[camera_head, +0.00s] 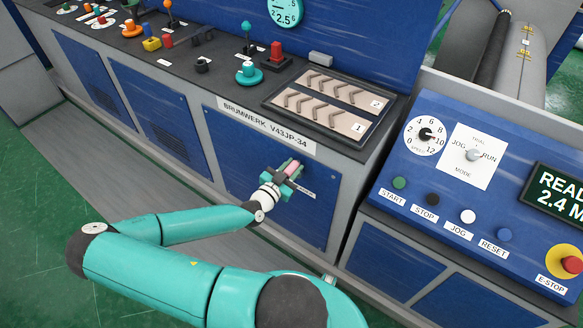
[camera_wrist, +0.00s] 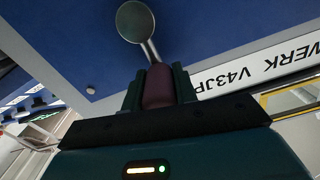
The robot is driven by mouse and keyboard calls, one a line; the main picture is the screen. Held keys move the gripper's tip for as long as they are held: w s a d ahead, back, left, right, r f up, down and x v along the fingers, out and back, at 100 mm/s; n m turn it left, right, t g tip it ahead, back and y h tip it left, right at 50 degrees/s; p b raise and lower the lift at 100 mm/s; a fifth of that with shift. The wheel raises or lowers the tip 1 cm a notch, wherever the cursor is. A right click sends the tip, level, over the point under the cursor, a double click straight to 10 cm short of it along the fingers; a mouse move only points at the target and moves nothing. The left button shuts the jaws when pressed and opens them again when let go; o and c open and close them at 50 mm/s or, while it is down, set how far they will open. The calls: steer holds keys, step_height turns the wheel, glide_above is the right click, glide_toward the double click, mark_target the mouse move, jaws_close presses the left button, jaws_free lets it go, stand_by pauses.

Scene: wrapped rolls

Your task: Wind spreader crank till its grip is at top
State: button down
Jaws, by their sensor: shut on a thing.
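The spreader crank is on the blue front panel below the BRUMWERK nameplate. Its pinkish grip (camera_head: 292,167) shows between the fingers of my gripper (camera_head: 285,175) in the head view. In the wrist view the grip (camera_wrist: 157,86) looks dark maroon and sits between both fingers of my gripper (camera_wrist: 158,88), which is shut on it. A short metal arm runs from the grip to a round grey hub (camera_wrist: 135,21) at the top of that view. In the head view my gripper hides the hub, so the grip's position around it is hard to tell.
The nameplate (camera_head: 266,126) is above the crank. A small label (camera_head: 305,192) sits beside my gripper. A ledge with knobs, levers and a tray of chevron strips (camera_head: 333,97) is above. A control console (camera_head: 470,235) stands at right. Green floor is at lower left.

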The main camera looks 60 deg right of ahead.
steer(key=c, duration=1.1)
jaws_free()
steer(key=shift+a, duration=0.1)
steer(key=w+a, duration=0.2)
steer(key=a, duration=1.1)
steer(key=shift+a, duration=0.3)
steer(key=shift+w, duration=0.1)
